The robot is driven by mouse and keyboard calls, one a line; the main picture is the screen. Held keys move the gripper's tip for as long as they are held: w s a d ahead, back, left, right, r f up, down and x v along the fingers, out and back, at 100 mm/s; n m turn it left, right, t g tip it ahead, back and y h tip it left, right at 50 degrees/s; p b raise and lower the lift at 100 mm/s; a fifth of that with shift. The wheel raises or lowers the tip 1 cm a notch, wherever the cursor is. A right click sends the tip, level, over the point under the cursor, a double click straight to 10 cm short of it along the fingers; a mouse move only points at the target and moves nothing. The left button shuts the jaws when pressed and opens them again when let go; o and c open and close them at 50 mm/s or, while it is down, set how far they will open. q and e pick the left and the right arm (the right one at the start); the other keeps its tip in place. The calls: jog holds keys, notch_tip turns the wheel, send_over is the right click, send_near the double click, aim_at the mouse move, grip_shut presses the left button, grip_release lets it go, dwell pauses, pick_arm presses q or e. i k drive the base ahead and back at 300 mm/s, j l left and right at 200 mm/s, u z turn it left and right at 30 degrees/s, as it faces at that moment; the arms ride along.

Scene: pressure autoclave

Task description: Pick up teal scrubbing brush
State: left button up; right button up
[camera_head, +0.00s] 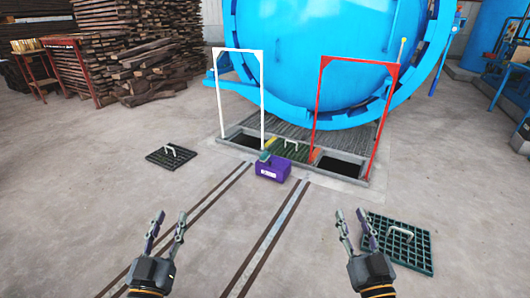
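A small teal object (265,156), which looks like the scrubbing brush, sits at the top left of a purple box (272,171) on the floor ahead. It is too small to tell whether it lies in the box or rests against its far edge. My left gripper (167,222) is open and empty, low on the left, well short of the box. My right gripper (353,219) is open and empty, low on the right, near a dark grate. Neither gripper touches anything.
A white frame (239,50) and a red frame (318,95) stand by open floor pits before the blue autoclave (330,50). Grates with handles lie at left (171,156) and right (418,246). Floor rails (262,245) run toward me. The floor between is clear.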

aim_at(265, 156)
jog(key=i+j, duration=0.2)
jog(key=i, duration=0.35)
jog(key=i+j+z, duration=0.15)
jog(key=i, duration=0.45)
jog(key=i+j, duration=0.4)
jog(key=i, duration=0.15)
jog(key=i+j+z, duration=0.15)
jog(key=i, duration=0.4)
jog(key=i+j, duration=0.5)
jog(key=i+l+z, duration=0.05)
